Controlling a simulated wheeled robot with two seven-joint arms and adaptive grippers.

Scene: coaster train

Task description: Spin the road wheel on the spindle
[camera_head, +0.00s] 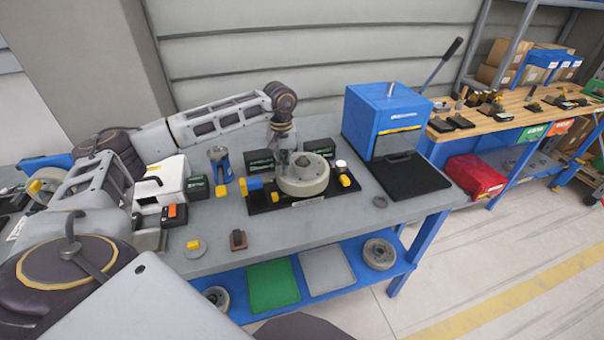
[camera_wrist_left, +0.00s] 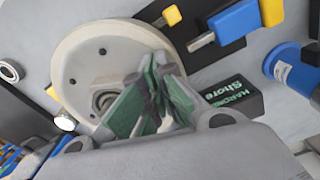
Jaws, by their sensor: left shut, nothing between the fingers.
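The pale round road wheel (camera_head: 305,181) lies flat on a black fixture base (camera_head: 283,203) on the grey bench. It also shows in the left wrist view (camera_wrist_left: 78,62), with several small dark holes and a round hub at its middle. The spindle itself is hard to make out under the wheel. My left gripper (camera_head: 285,168) points down at the wheel's left part in the head view. In the left wrist view its green-padded fingers (camera_wrist_left: 150,98) are shut and empty, over the wheel near its hub. Whether they touch the wheel I cannot tell. My right gripper is not in view.
A blue box machine (camera_head: 382,122) with a black tray (camera_head: 408,176) stands right of the wheel. Dark green boxes (camera_head: 261,162) stand behind it. A white case (camera_head: 167,177) and blue tool (camera_head: 220,164) are on the left. The bench front right is mostly clear.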

